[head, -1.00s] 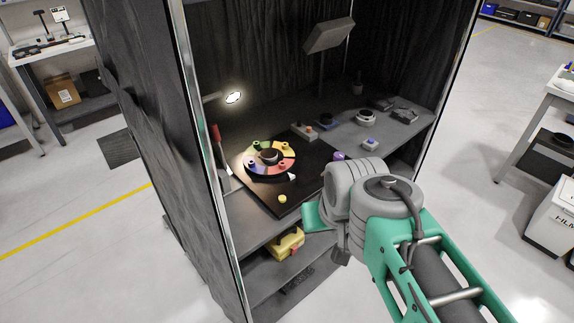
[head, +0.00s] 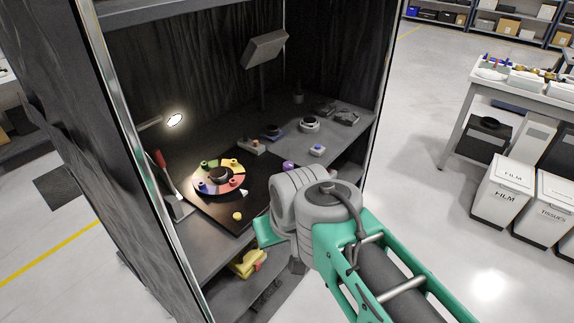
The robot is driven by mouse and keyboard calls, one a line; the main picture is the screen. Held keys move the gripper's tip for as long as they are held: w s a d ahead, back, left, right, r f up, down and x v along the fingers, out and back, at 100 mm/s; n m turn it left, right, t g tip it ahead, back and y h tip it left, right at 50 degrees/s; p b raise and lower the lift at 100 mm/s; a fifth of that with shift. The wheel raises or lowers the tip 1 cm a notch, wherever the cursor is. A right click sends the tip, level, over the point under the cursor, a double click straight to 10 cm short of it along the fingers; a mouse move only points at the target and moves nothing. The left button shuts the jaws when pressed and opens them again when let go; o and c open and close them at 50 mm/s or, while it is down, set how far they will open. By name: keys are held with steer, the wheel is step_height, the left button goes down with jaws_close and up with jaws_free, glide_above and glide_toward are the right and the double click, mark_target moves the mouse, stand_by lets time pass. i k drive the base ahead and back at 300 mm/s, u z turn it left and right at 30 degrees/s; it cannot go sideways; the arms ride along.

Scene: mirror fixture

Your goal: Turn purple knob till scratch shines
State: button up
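A small purple knob (head: 288,166) shows just above the grey joint of my arm, which may hide part of it. It stands near the right edge of the dark board (head: 232,220) in the black-curtained booth. A round dial (head: 218,180) with coloured sectors, small coloured pegs and a dark round centre sits on the board. I cannot make out a scratch or a shine on its centre. My arm's grey joint and green links fill the lower middle. My gripper's fingers are not visible.
A lit lamp (head: 174,120) hangs over the board. A yellow knob (head: 237,216) is at its front. A grey panel on a post (head: 264,49) and several small devices stand behind. A yellow object (head: 249,263) is on a lower shelf. The booth's left post (head: 128,125) stands close to the board.

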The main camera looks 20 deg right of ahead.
mark_target(288, 165)
steer(key=z, duration=1.75)
steer(key=i, duration=1.3)
steer(key=u, duration=4.25)
